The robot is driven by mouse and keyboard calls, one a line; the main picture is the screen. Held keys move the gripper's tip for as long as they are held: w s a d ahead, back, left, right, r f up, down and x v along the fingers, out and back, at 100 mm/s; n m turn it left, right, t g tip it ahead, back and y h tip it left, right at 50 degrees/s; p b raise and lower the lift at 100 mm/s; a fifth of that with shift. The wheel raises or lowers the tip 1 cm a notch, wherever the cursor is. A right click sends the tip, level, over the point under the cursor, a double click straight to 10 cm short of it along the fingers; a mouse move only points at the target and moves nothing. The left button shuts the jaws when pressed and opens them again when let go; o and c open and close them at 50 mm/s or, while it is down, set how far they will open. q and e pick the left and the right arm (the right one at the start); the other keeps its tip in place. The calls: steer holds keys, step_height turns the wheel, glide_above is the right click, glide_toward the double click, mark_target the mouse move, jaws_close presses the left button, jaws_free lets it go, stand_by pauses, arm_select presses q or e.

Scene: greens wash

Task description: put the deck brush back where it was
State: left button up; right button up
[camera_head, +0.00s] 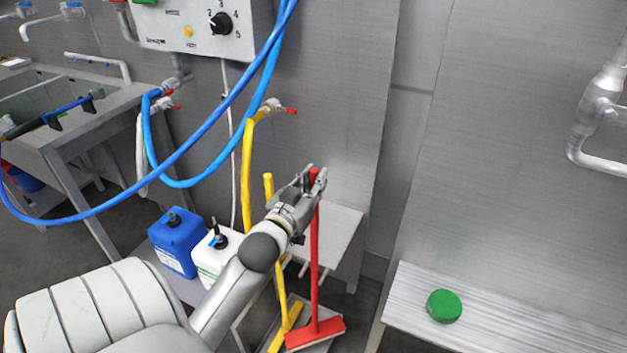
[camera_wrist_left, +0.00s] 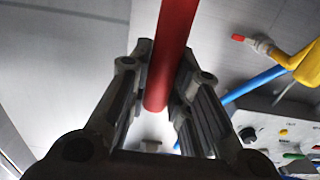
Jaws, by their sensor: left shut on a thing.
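A red deck brush (camera_head: 314,260) stands upright, its long red handle running down to a flat red head (camera_head: 316,332) low down at the rack's base. My left gripper (camera_head: 314,180) is shut on the top of the handle. In the left wrist view the red handle (camera_wrist_left: 172,60) lies between the two fingers of my left gripper (camera_wrist_left: 165,95). A yellow-handled brush (camera_head: 280,260) stands just left of the red one, its lower end beside the red head. Whether the red head touches the surface below, I cannot tell. My right gripper is not in view.
A blue canister (camera_head: 172,245) and a white canister (camera_head: 212,262) stand left of my arm. A blue hose (camera_head: 215,115) loops below the control box (camera_head: 200,22). A green round object (camera_head: 444,306) lies on the metal bench (camera_head: 500,322) at right. A sink (camera_head: 70,100) is at far left.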

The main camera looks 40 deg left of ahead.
arm_select(q)
steer(key=shift+f, duration=0.4)
steer(key=o, duration=0.9)
steer(key=shift+f, duration=0.1)
steer(key=shift+s+r, duration=0.1)
steer(key=shift+r, duration=0.6)
steer(key=shift+b+v, duration=0.5)
steer(key=shift+v, duration=5.45)
steer(key=shift+d+f, duration=0.1)
steer(key=shift+f, duration=0.05)
